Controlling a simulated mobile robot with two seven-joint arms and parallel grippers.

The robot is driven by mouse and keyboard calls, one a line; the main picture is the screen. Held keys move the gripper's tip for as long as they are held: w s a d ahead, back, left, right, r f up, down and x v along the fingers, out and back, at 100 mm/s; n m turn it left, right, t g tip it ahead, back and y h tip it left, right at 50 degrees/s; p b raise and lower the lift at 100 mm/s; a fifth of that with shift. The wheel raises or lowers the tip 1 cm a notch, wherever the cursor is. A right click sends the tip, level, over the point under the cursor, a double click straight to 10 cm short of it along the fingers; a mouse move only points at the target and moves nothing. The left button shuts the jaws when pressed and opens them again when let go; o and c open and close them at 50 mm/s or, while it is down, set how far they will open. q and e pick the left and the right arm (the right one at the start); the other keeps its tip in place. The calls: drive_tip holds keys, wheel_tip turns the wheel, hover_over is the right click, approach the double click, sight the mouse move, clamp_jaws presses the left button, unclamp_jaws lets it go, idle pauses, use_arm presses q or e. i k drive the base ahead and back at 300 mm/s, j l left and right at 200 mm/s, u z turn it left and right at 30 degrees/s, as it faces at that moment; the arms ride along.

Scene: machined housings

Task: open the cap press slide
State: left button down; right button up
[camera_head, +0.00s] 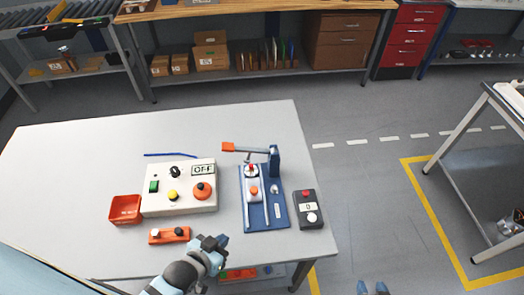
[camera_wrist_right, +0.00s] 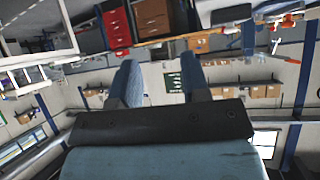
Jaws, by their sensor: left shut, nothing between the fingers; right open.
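The cap press (camera_head: 281,211) stands on the right part of the grey table, with a blue base, a blue column and a lever with an orange handle (camera_head: 228,147). Its slide, with an orange knob (camera_head: 254,190), sits between the rails below the press head; whether it is fully in or out I cannot tell. My left gripper (camera_head: 221,241) is shut and empty near the table's front edge, front-left of the press and apart from it. My right gripper (camera_head: 372,288) is open at the bottom edge, right of the table; its empty fingers also show in the right wrist view (camera_wrist_right: 158,65).
A control box (camera_head: 180,205) with buttons and an OFF sign, a red bin (camera_head: 125,209) and an orange block (camera_head: 169,236) lie left of the press. A dark button box (camera_head: 308,210) stands close at its right. The table's far left is clear.

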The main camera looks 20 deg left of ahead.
sight(253, 189)
drive_tip(key=l+u, duration=0.25)
drive_tip(key=u, duration=0.15)
drive_tip(key=i+l+u, duration=0.1)
drive_tip(key=l+u, duration=0.5)
drive_tip(key=u, duration=0.25)
